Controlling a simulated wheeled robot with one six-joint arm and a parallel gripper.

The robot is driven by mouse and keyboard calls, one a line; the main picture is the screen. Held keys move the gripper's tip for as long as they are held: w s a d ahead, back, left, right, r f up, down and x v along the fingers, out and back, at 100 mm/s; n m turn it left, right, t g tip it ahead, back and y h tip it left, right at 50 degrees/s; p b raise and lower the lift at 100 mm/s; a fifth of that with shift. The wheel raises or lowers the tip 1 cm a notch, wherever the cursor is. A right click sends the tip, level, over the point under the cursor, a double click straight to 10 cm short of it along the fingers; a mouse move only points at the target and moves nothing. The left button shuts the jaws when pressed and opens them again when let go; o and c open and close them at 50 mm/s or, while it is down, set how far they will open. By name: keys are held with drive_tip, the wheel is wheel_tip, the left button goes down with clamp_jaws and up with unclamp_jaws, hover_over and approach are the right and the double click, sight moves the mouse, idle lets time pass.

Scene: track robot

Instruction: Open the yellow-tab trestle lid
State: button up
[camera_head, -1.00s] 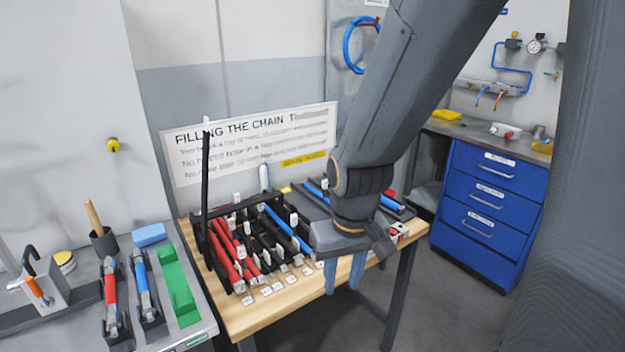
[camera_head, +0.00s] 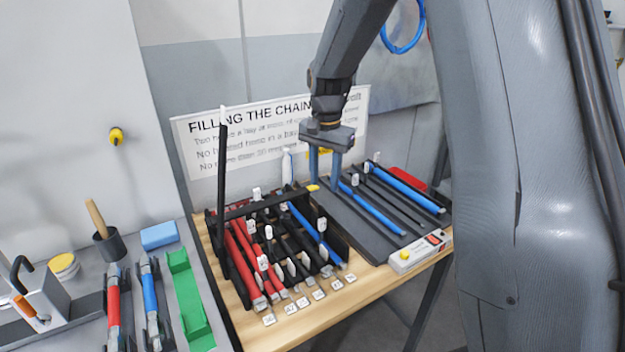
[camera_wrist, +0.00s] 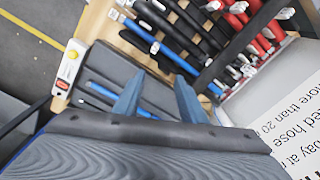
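The trestle (camera_head: 340,240) is a black rack on the wooden bench, holding red, black and blue hoses. A black bar (camera_head: 262,205) lies across its top, and I take this as the lid. A small yellow tab (camera_head: 312,187) sits at its right end. In the wrist view the bar (camera_wrist: 240,52) slants across the hoses, with the yellow tab (camera_wrist: 204,98) at its lower end. My gripper (camera_head: 325,185) points down just right of the tab, its blue fingers apart and empty.
A tall black bar (camera_head: 222,155) stands upright at the rack's left. A dark tray (camera_head: 350,225) with blue and black hoses lies under and right of my gripper. A white box with a yellow button (camera_head: 420,252) is at the bench's front right. A grey side table is left.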

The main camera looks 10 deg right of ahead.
drive_tip(key=w+m, duration=0.5)
drive_tip(key=w, duration=0.6)
drive_tip(key=shift+m+g, duration=0.3)
drive_tip(key=f, duration=0.2)
drive_tip(key=f+p, duration=0.1)
drive_tip(key=f, duration=0.2)
drive_tip(key=f+p, duration=0.1)
drive_tip(key=f, duration=0.1)
drive_tip(key=shift+w+a+f, duration=0.1)
drive_tip(key=shift+w+f, duration=0.25)
drive_tip(key=shift+c, duration=0.5)
clamp_jaws()
